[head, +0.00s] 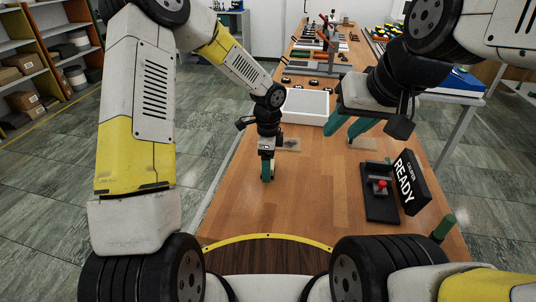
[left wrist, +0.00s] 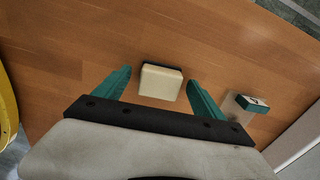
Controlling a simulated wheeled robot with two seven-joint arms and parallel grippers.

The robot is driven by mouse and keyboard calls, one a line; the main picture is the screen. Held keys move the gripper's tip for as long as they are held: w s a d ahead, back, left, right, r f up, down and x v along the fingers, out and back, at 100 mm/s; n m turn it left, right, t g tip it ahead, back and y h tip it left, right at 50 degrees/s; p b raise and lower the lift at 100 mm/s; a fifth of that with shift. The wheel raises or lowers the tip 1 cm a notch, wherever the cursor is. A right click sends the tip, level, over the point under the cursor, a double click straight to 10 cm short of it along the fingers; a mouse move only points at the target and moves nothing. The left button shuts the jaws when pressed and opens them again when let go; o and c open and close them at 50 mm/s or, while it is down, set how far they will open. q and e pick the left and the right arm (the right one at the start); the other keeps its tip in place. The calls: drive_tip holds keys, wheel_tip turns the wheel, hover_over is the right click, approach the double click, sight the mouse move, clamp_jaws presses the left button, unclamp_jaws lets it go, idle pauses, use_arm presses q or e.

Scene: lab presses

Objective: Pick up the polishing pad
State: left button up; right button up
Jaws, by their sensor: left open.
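A cream block with a dark layer along its far edge (left wrist: 160,82), which looks like the polishing pad, lies on the wooden table between my left fingertips in the left wrist view. My left gripper (left wrist: 158,90) is open around it, with a gap visible on both sides. In the head view my left gripper (head: 267,171) points down over the table and the block is hidden behind it. My right gripper (head: 350,129) is at the right, its teal fingers spread apart with nothing seen between them.
A white tray (head: 306,107) stands behind. A black device with a red knob (head: 380,184) and a READY sign (head: 409,181) stand at the right. The table's front middle is clear.

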use_arm(q)
drive_tip(key=c, duration=1.5)
drive_tip(key=shift+o, duration=0.2)
drive_tip(key=shift+r, duration=0.15)
drive_tip(key=shift+r, duration=0.55)
wheel_tip(320, 180, up, 2)
drive_tip(key=shift+r, duration=0.25)
drive_tip(key=s+d, duration=0.2)
drive_tip(key=d, duration=0.2)
drive_tip(key=s+d, duration=0.2)
drive_tip(key=d, duration=0.3)
drive_tip(key=s+d+r, duration=0.1)
drive_tip(key=s+d, duration=0.2)
drive_tip(key=d, duration=0.2)
drive_tip(key=shift+d+r, duration=0.1)
drive_tip(key=shift+d, duration=0.1)
